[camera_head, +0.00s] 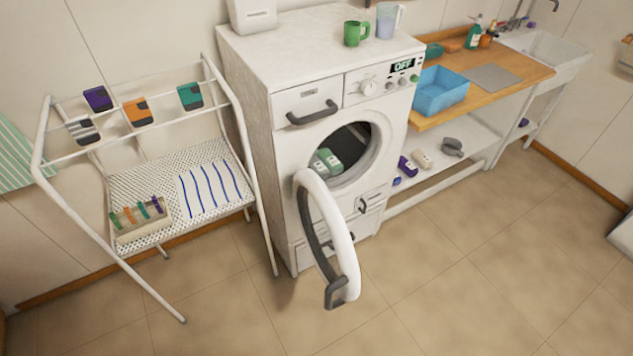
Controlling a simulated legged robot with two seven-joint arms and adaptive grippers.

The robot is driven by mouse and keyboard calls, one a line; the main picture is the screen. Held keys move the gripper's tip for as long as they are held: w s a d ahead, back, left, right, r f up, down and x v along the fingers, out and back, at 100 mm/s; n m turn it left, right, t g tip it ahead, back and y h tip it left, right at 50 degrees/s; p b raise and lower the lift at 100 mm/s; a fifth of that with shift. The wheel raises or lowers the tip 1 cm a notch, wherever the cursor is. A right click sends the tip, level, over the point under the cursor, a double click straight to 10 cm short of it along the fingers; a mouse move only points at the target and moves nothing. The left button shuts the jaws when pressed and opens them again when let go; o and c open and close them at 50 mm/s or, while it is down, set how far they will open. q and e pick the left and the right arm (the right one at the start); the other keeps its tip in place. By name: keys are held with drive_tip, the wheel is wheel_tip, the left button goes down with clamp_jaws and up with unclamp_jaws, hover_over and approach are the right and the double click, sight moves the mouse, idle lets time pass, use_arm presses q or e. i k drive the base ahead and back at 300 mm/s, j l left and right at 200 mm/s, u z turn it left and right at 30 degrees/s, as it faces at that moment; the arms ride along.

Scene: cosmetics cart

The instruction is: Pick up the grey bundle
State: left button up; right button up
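No item can be singled out for certain as the grey bundle. A dark grey object (452,147), perhaps a scoop, lies on the low white shelf right of the washing machine. Pale green-grey bundles (325,162) rest in the mouth of the washer's drum. Neither of my grippers is in view, and nothing is seen held.
The washing machine (250,120) has its round door (345,250) swung open toward the front. The white drying rack (150,283) holds purple, orange and teal pieces. A blue basin (440,88) stands on the wooden counter (505,62). The tiled floor in front is clear.

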sight(318, 167)
drive_tip(key=k+j+u, duration=0.1)
drive_tip(key=k+u, duration=0.35)
drive_tip(key=k+j+u, duration=0.2)
drive_tip(key=k+u, duration=0.3)
drive_tip(key=i+l+u, duration=0.15)
drive_tip(key=l, duration=0.25)
drive_tip(key=i+l+u, duration=0.15)
drive_tip(key=l, duration=0.25)
drive_tip(key=i+l+u, duration=0.15)
drive_tip(key=l, duration=0.3)
drive_tip(key=l+u, duration=0.1)
drive_tip(key=l, duration=0.3)
drive_tip(key=i+l+u, duration=0.15)
drive_tip(key=l, duration=0.3)
